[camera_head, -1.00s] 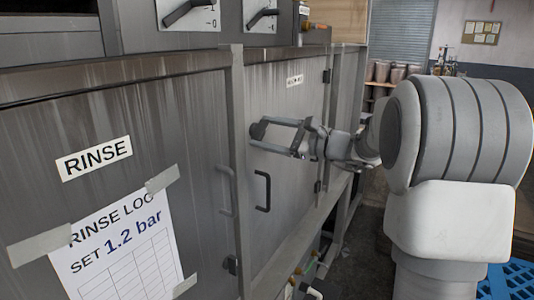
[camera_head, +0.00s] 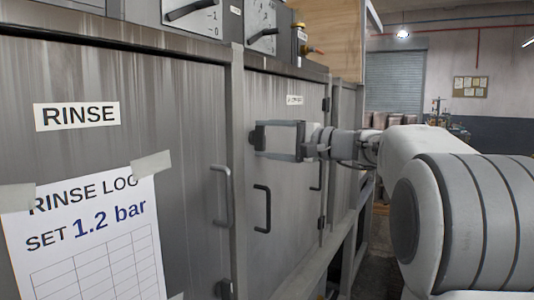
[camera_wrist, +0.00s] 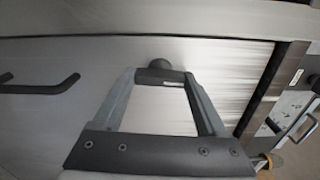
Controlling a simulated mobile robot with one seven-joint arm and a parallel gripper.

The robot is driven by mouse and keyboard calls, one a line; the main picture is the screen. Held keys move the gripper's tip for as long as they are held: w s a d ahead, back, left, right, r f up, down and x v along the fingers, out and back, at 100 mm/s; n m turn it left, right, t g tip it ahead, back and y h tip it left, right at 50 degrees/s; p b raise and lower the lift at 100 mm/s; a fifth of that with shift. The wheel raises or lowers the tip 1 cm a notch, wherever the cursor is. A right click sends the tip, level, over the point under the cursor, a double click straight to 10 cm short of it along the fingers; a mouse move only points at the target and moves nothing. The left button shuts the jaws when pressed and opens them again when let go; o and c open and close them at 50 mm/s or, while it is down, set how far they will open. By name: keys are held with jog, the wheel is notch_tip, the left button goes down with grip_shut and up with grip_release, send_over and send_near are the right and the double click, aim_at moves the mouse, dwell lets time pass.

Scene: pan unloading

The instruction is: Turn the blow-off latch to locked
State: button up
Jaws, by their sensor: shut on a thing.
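The blow-off latch (camera_head: 255,136) is a small dark piece on the grey metal door beyond the RINSE panel. In the wrist view the latch (camera_wrist: 160,72) shows as a dark rounded knob with a wider bar across it. My gripper (camera_head: 265,139) reaches it from the right, its two fingers at the door face. In the wrist view my gripper (camera_wrist: 160,77) has one fingertip on each side of the bar and is shut on it. The latch's marks for its positions cannot be made out, so I cannot tell its setting.
A dark door handle (camera_head: 262,209) stands out just below the gripper, with a grey handle (camera_head: 221,196) left of it. A small label (camera_head: 295,100) is above the latch. The shuttered back wall is far off to the right.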

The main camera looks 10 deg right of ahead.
jog(key=shift+n+b, duration=0.4)
jog(key=shift+n, duration=0.1)
jog(key=o, duration=1.1)
jog(key=shift+s+d, duration=0.1)
jog(key=p+v, duration=0.1)
jog(key=v, duration=1.6)
jog(key=shift+r, duration=0.1)
